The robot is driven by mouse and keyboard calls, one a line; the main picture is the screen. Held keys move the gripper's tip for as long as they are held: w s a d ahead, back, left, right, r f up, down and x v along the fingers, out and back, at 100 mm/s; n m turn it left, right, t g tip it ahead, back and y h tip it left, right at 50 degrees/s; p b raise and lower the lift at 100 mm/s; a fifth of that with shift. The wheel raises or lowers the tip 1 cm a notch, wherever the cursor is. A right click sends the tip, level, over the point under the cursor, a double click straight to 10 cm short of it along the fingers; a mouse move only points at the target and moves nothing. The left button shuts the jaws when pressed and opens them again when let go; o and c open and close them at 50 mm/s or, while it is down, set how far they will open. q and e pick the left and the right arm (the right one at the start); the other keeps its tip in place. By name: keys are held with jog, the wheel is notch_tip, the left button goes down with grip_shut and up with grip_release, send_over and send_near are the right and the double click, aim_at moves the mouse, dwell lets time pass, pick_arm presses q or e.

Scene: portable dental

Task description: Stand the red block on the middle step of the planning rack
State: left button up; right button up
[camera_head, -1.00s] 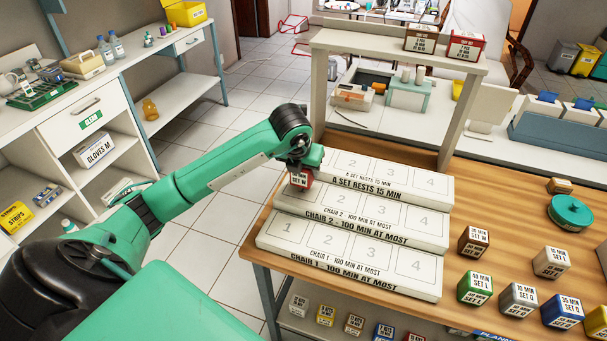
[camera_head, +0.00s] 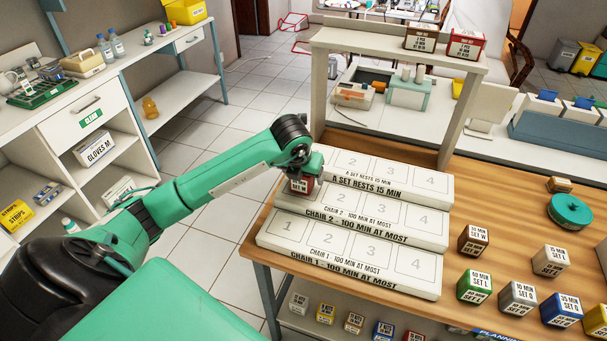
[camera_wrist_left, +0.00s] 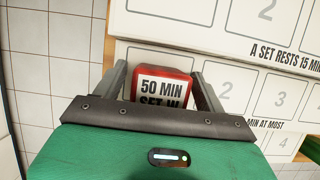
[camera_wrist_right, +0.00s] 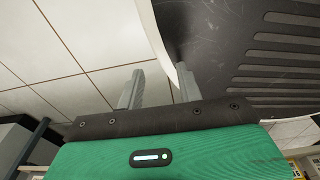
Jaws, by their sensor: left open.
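The red block (camera_head: 300,186), labelled 50 MIN SET W, stands on the middle step of the white planning rack (camera_head: 390,227), at its left end where slot 1 lies. My left gripper (camera_head: 302,172) is above it. In the left wrist view the red block (camera_wrist_left: 162,82) sits between the two spread fingers of my left gripper (camera_wrist_left: 160,85), with a narrow gap beside it. The block's lower part is hidden by the gripper body. My right gripper (camera_wrist_right: 158,88) shows only in its own wrist view, fingers apart and nothing between them.
Brown (camera_head: 473,241), green (camera_head: 474,287), grey (camera_head: 518,298) and blue (camera_head: 561,310) blocks stand on the wooden table right of the rack. A shelf (camera_head: 385,50) bearing two boxes rises behind the rack. A teal round object (camera_head: 570,212) lies at the right. The rack's other slots are bare.

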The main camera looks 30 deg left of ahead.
pick_arm(q)
jog(key=shift+s+r, duration=0.1)
jog(key=shift+r, duration=0.25)
jog(key=b+v, duration=0.1)
jog(key=v, duration=1)
jog(key=shift+s, duration=0.2)
pick_arm(e)
jog(key=shift+w+d+f, duration=0.15)
jog(key=shift+w+d, duration=0.15)
jog(key=shift+w, duration=0.3)
pick_arm(q)
jog(key=shift+r, duration=0.15)
pick_arm(e)
jog(key=shift+s+a, duration=0.1)
jog(key=shift+a, duration=0.45)
jog(key=shift+d, duration=0.15)
